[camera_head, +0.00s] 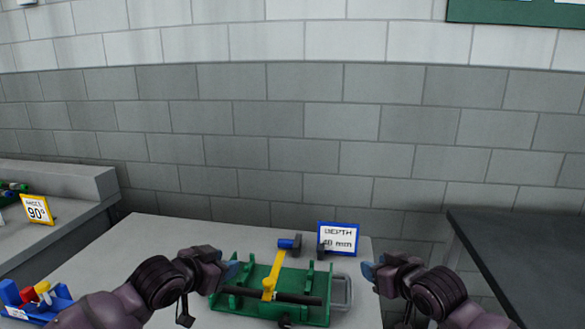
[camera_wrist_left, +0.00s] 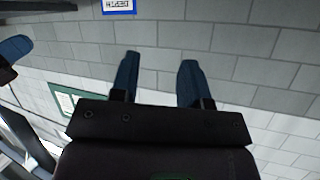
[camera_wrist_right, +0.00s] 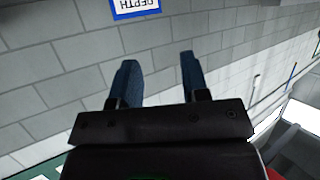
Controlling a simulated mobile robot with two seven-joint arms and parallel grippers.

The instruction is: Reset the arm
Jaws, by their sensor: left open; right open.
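My left gripper (camera_head: 230,272) is at the left side of the green fixture (camera_head: 318,313) in the head view. In the left wrist view its two blue fingers (camera_wrist_left: 158,78) stand apart with nothing between them. My right gripper (camera_head: 372,272) is to the right of the fixture. In the right wrist view its fingers (camera_wrist_right: 157,78) are also apart and empty. The fixture lies on the grey table, with a yellow lever (camera_head: 272,278) tilted up, a dark bar across it and a grey loop handle (camera_head: 342,292) at its right.
A blue-framed sign (camera_head: 339,238) reading DEPTH stands at the table's back. A blue and dark piece (camera_head: 290,244) is left of it. A blue tray (camera_head: 38,309) with coloured parts is at lower left. A yellow 90° sign (camera_head: 36,209) is on the left counter. A dark table (camera_head: 520,240) is right.

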